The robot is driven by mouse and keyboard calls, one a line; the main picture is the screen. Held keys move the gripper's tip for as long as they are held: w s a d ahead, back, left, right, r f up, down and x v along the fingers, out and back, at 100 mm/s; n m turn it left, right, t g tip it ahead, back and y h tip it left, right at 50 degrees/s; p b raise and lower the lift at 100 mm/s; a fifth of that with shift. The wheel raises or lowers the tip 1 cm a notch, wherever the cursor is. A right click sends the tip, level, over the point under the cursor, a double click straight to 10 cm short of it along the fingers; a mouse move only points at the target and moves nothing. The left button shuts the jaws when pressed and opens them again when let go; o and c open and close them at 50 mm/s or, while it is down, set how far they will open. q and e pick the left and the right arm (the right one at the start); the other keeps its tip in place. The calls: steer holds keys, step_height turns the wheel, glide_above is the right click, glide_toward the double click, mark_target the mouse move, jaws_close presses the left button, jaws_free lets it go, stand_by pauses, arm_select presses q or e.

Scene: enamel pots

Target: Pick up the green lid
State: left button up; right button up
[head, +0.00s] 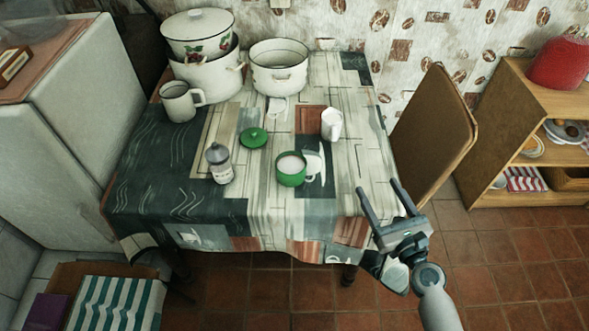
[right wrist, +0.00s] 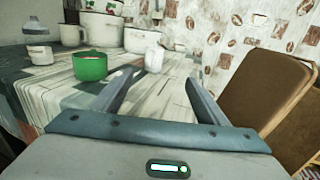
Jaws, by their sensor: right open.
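The green lid (head: 254,137) lies flat on the table, with a small knob on top. In the right wrist view the green mug (right wrist: 90,66) stands at the left, and I cannot make out the lid there. My right gripper (head: 378,200) is open and empty, off the table's front right corner, well to the right of the lid. Its two fingers (right wrist: 158,98) point toward the table in the right wrist view. My left gripper is not in view.
Enamel pots (head: 279,68) and a white mug (head: 180,102) stand at the back. A brown chair (head: 434,127) is close on the right. The table's (head: 240,207) front is clear.

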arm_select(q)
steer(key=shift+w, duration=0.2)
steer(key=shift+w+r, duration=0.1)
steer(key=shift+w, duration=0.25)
